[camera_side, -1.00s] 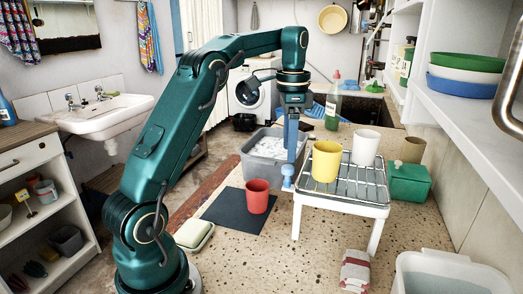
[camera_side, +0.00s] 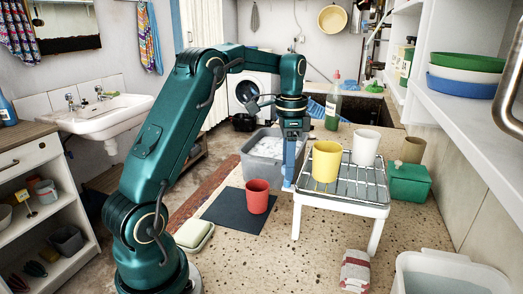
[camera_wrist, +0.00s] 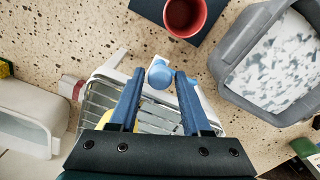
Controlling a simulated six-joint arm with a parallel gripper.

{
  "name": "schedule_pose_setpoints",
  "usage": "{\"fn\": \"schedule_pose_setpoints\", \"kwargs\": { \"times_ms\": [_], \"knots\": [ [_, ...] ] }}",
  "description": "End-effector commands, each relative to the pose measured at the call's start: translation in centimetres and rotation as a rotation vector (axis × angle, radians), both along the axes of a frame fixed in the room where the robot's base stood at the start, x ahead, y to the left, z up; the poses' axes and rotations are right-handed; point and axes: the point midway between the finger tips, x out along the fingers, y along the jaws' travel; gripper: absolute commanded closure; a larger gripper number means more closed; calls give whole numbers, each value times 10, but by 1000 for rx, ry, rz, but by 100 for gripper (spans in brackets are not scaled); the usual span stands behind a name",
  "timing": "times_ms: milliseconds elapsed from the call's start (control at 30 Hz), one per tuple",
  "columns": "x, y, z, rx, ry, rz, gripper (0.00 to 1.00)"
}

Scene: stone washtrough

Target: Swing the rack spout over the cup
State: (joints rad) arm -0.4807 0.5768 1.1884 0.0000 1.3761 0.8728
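The red cup (camera_side: 257,196) stands upright on a dark mat (camera_side: 225,212), left of the white rack (camera_side: 345,203). It also shows at the top of the wrist view (camera_wrist: 184,14). A light-blue round knob (camera_wrist: 160,73) is at the rack's edge facing the cup. The spout's shape is not clear; the knob seems to belong to it. My gripper (camera_side: 289,184) points down at the knob. In the wrist view my gripper's (camera_wrist: 160,76) blue fingers are apart, one on each side of the knob, with narrow gaps. In the side view the fingers largely hide the knob.
A yellow cup (camera_side: 326,161) and a white cup (camera_side: 365,147) stand on the rack. A grey tub (camera_side: 264,170) is behind the mat. A green box (camera_side: 409,184) is right of the rack. A soap dish (camera_side: 194,235) lies near my base.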

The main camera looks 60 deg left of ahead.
Motion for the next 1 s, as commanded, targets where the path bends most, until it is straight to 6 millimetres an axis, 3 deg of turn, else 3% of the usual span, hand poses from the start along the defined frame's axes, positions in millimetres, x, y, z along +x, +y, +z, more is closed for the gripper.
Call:
{"fn": "schedule_pose_setpoints", "kwargs": {
  "times_ms": [33, 100, 567, 1000],
  "knots": [
    [0, 0, 0, 0, 0, 0, 75],
    [0, 0, 0, 0, 0, 0, 100],
    [0, 0, 1, 0, 0, 83, 100],
    [0, 0, 1, 0, -1, 450, 100]
  ]
}}
